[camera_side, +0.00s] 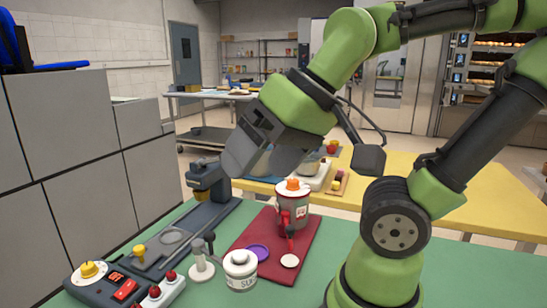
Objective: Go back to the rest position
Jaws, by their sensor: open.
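My gripper (268,155) hangs above the green bench, over the gap between the grey stand and the red mat. Its two dark fingers are apart and nothing shows between them. Below and to its right, a grey and red canister (293,208) with an orange knob on top stands upright on the red mat (272,272). The gripper is clear of the canister. The tips are partly turned away from the camera.
A white jar (240,270), a purple ring (257,253) and a pale disc (289,261) lie near the front. A control box (105,285) and dark stand (209,180) are at left. A yellow table (460,195) stands behind. Grey cabinets (70,170) wall the left side.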

